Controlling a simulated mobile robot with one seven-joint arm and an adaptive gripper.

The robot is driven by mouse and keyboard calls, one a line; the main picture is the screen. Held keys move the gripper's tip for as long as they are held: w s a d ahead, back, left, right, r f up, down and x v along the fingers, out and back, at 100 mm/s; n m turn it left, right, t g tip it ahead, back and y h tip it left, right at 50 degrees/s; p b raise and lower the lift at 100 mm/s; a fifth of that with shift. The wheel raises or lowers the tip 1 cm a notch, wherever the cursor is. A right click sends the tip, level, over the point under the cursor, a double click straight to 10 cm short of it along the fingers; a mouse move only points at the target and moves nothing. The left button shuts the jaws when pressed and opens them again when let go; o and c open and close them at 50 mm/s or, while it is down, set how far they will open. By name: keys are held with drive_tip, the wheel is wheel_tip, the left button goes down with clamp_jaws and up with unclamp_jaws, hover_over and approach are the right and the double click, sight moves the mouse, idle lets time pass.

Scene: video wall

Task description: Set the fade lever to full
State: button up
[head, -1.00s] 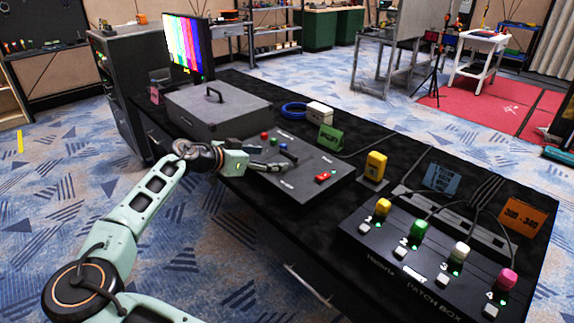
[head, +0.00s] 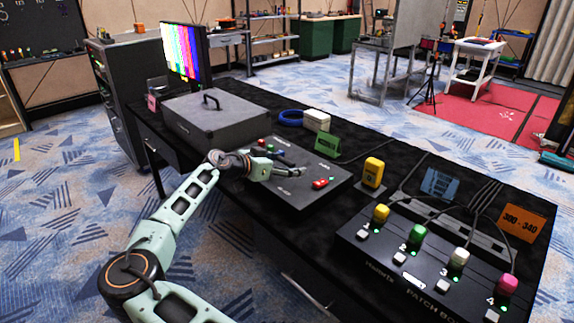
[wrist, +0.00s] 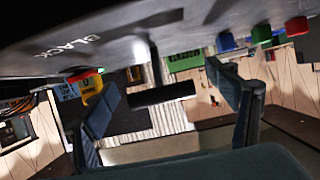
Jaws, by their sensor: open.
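The fade lever (wrist: 160,92) is a black T-shaped handle with a stem rising to the panel in the wrist view. Its crossbar lies between the two fingers of my gripper (wrist: 163,80), which are apart, with a visible gap on each side. The lever belongs to a dark control panel (wrist: 120,35), marked "BLACK" at the left. In the head view my gripper (head: 291,172) is low over the same control panel (head: 305,197), and the lever is too small and covered to make out clearly there.
A red button (head: 321,183) sits on the panel right of my gripper. Small red, green and blue knobs (head: 281,152) are behind it. A grey case (head: 215,125) stands to the left, a yellow device (head: 372,172) and a patch box (head: 410,262) to the right.

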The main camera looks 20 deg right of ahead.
drive_tip(key=c, duration=1.7)
drive_tip(key=shift+c, duration=0.2)
